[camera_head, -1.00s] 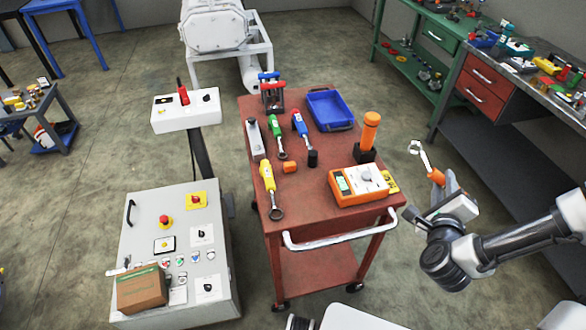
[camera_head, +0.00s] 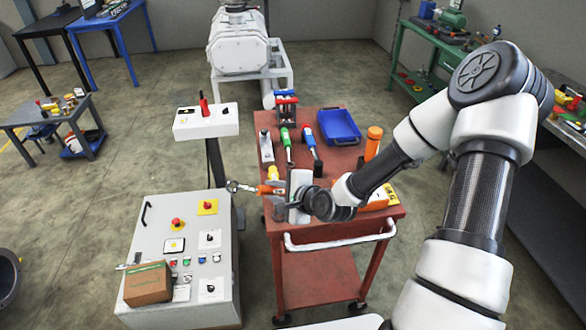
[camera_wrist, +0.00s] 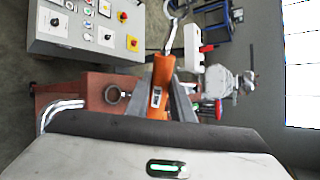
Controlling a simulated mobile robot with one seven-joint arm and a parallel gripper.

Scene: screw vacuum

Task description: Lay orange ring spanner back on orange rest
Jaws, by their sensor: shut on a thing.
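My gripper (camera_head: 281,189) is shut on the orange ring spanner (camera_head: 243,187). It holds the spanner by its orange handle above the left side of the red cart (camera_head: 330,240). The spanner's metal shaft and ring point left, out past the cart edge, in the head view. In the wrist view, the orange handle (camera_wrist: 160,84) lies between my fingers, with the metal end reaching up the picture. The orange rest cannot be seen now; my gripper and wrist cover that part of the cart top.
The yellow spanner (camera_head: 273,173) lies partly hidden beside my gripper. Green (camera_head: 287,143) and blue (camera_head: 309,140) tools lie behind, near a blue tray (camera_head: 339,127). A grey control cabinet (camera_head: 180,240) and white panel (camera_head: 206,121) stand left.

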